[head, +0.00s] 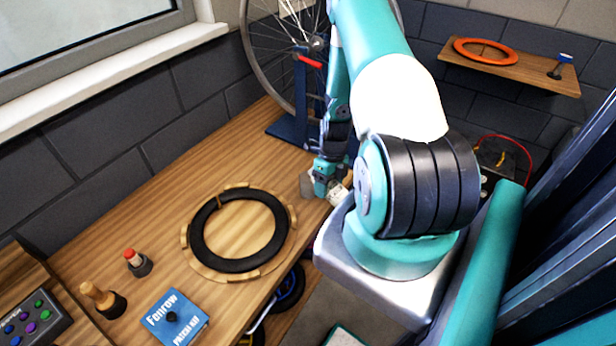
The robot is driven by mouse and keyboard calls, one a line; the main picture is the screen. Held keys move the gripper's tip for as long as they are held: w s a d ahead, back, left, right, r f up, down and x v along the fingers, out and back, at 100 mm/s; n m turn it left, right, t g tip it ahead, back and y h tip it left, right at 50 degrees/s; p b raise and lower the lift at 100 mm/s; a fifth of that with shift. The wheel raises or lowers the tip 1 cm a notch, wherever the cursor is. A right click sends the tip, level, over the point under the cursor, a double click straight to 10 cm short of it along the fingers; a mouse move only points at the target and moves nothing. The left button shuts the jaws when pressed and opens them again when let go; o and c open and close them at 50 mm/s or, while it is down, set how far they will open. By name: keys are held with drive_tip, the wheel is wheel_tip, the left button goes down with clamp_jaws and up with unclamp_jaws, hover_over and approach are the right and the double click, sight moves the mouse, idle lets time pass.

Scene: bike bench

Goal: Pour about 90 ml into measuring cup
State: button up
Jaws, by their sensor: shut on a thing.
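My gripper (324,180) is at the end of my teal arm, low over the bench's right edge, near the wheel stand. It is shut on a small pale item (338,194), which shows just right of and below the jaws. The item is mostly hidden by my gripper and arm, so I cannot tell its full shape. A small greyish, cup-like shape (307,186) shows just left of the jaws. It may be the measuring cup, but it is too small to be sure, and no liquid or level can be made out.
The wooden bench (150,215) holds a black ring on a wooden ring (193,240), a red-topped bottle (137,262), a wooden-handled tool (100,296), a blue patch kit box (178,320) and a button box (32,318). A bike wheel (258,75) stands at the back.

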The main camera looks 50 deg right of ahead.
drive_tip(key=shift+w+r+g, duration=0.2)
drive_tip(key=shift+r+g, duration=0.2)
drive_tip(key=shift+r, duration=0.25)
drive_tip(key=shift+w+f+g+b, duration=0.1)
drive_tip(key=shift+f+g+b, duration=0.25)
drive_tip(key=shift+g, duration=0.45)
idle(0.8)
drive_tip(key=shift+w+r+m+g+y+b, duration=0.3)
drive_tip(key=shift+r+g+y+b, duration=0.3)
drive_tip(key=shift+g, duration=0.4)
idle(1.7)
drive_tip(key=shift+r, duration=0.1)
